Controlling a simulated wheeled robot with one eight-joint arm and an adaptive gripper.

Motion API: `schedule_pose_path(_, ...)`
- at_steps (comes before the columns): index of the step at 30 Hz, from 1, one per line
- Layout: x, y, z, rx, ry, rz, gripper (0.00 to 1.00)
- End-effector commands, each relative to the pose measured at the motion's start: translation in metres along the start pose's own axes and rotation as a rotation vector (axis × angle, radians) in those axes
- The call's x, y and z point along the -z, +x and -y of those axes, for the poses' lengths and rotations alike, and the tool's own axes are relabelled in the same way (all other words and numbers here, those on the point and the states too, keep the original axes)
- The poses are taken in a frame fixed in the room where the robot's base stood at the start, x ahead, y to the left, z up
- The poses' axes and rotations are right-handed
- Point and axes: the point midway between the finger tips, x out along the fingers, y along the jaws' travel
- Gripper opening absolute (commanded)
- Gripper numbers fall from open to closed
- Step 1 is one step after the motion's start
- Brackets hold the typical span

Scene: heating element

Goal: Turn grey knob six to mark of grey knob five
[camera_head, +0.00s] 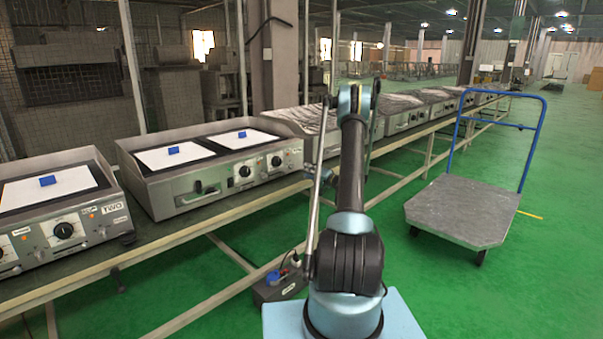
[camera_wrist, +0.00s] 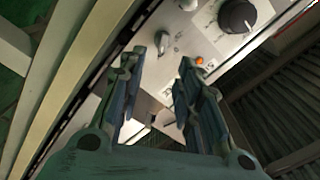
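In the wrist view, a small grey knob (camera_wrist: 162,42) with a narrow grip sits on a light metal panel, just ahead of my gripper (camera_wrist: 161,64). My gripper is open, with a finger on either side of an empty gap, and appears apart from the knob. Another grey knob (camera_wrist: 188,4) is cut by the top edge. I cannot tell which is knob five or six, and their marks are not readable. In the head view, my arm stands in front of the bench, and I cannot clearly make out my gripper or the grey knobs.
In the wrist view, a black dial (camera_wrist: 237,16) and an orange light (camera_wrist: 199,60) are on the same panel. In the head view, heating units line the bench, including one with two blue blocks (camera_head: 173,150). A trolley (camera_head: 465,210) stands right on open green floor.

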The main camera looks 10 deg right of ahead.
Motion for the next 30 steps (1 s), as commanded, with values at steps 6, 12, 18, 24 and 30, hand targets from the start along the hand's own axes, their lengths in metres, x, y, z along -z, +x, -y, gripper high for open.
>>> schedule_pose_path(6,0.000,-0.024,-0.001,-0.001,0.000,-0.001,0.32)
schedule_pose_path(12,0.000,-0.030,-0.001,0.000,0.000,0.000,0.32)
schedule_pose_path(18,0.000,-0.030,-0.001,0.000,0.000,0.000,0.32)
schedule_pose_path(24,-0.002,-0.028,0.013,-0.011,-0.006,0.021,0.32)
schedule_pose_path(30,-0.011,-0.026,0.056,-0.059,-0.030,0.097,0.32)
